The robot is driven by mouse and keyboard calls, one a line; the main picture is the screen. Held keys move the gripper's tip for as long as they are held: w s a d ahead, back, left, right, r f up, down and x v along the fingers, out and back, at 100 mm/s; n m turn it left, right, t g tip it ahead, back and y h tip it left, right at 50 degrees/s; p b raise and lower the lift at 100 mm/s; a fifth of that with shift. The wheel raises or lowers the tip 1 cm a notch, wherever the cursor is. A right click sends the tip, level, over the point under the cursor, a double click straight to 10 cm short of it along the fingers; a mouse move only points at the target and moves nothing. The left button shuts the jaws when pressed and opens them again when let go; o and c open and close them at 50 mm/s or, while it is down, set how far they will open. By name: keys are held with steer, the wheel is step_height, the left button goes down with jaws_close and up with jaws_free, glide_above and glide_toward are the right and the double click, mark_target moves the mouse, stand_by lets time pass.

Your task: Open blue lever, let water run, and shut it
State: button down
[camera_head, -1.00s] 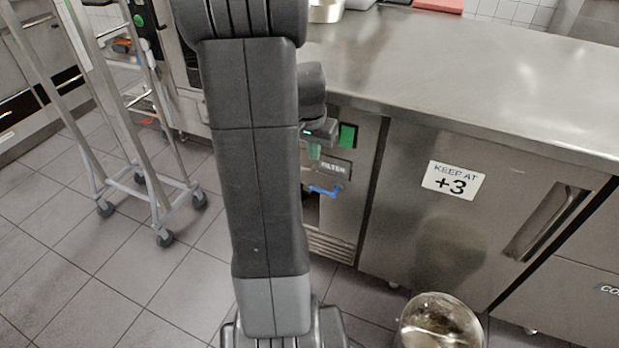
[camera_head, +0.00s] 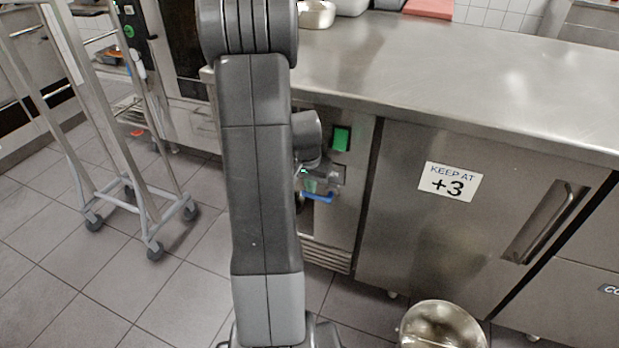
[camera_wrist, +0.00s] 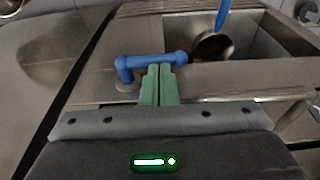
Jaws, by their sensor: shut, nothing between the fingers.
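The blue lever (camera_wrist: 150,61) is a short bar with a bent end at its left, in front of my gripper in the wrist view. In the head view the blue lever (camera_head: 318,196) shows on the steel front of the unit, right of my arm. My gripper (camera_wrist: 159,70) has its two green fingers together, with nothing between them. The fingertips overlap the lever's near edge; I cannot tell whether they touch it. In the head view my arm hides most of the gripper. I see no running water.
A steel pot (camera_head: 441,330) stands on the floor at the lower right. A wheeled rack (camera_head: 136,190) is at the left. A steel counter (camera_head: 440,75) runs above the unit. In the wrist view an open recess holds a dark round bowl (camera_wrist: 213,46) near a blue handle (camera_wrist: 222,15).

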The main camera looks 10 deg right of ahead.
steer(key=shift+w+d+f, duration=0.1)
steer(key=shift+w+f, duration=0.05)
steer(key=shift+f, duration=0.55)
steer(key=shift+w+a+f+b, duration=0.1)
steer(key=shift+a+f+b, duration=0.1)
steer(key=shift+f+b, duration=0.2)
steer(key=shift+r, duration=0.2)
step_height(320, 180, up, 13)
steer(key=s+a+p, duration=0.1)
steer(key=s+p, duration=0.1)
steer(key=p, duration=0.2)
steer(key=shift+a+r, duration=0.2)
steer(key=shift+a, duration=0.05)
steer(key=shift+s+f, duration=0.1)
